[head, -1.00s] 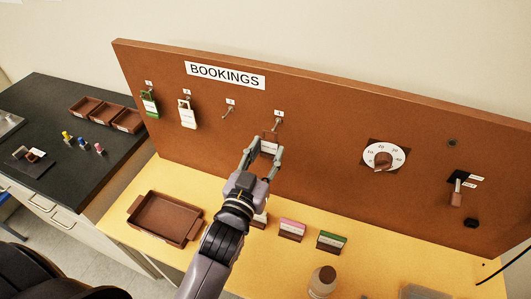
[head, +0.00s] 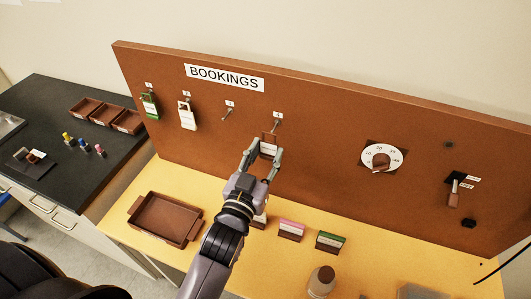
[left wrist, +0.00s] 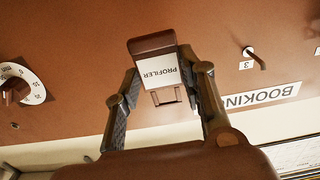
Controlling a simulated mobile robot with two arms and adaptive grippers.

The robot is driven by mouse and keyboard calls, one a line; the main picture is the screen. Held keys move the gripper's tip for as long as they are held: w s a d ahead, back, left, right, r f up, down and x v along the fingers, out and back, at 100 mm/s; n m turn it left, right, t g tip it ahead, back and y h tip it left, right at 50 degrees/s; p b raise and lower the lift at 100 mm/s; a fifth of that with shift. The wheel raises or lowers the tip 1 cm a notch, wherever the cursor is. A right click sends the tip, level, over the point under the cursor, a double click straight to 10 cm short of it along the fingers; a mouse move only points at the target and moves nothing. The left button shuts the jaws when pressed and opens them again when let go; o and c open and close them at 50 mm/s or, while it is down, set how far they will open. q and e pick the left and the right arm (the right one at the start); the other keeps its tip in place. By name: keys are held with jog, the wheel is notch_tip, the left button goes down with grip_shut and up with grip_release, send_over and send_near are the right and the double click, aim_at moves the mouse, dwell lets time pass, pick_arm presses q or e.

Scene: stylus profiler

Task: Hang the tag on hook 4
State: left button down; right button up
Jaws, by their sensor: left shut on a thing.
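My left gripper (head: 264,149) is shut on a brown tag (head: 269,138) in front of the brown board. Hook 4 (head: 274,126), under a small label 4, is just above the tag in the head view. In the left wrist view hook 4 is not seen. I cannot tell whether the loop touches or is around the hook. My right gripper is not in view.
Hook 3 (head: 227,114) is bare, left of hook 4. A white tag (head: 187,115) and a green tag (head: 149,105) hang further left. A dial (head: 381,158) is on the board to the right. A brown tray (head: 165,216) and several card holders stand on the yellow table below.

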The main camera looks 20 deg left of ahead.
aim_at(268, 152)
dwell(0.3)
pick_arm(q)
jog(key=shift+w, duration=1.75)
jog(key=shift+w+p, duration=0.25)
jog(key=shift+p, duration=0.05)
jog(key=shift+f, duration=0.45)
jog(key=c, duration=1)
grip_release()
jog(key=shift+c, duration=0.2)
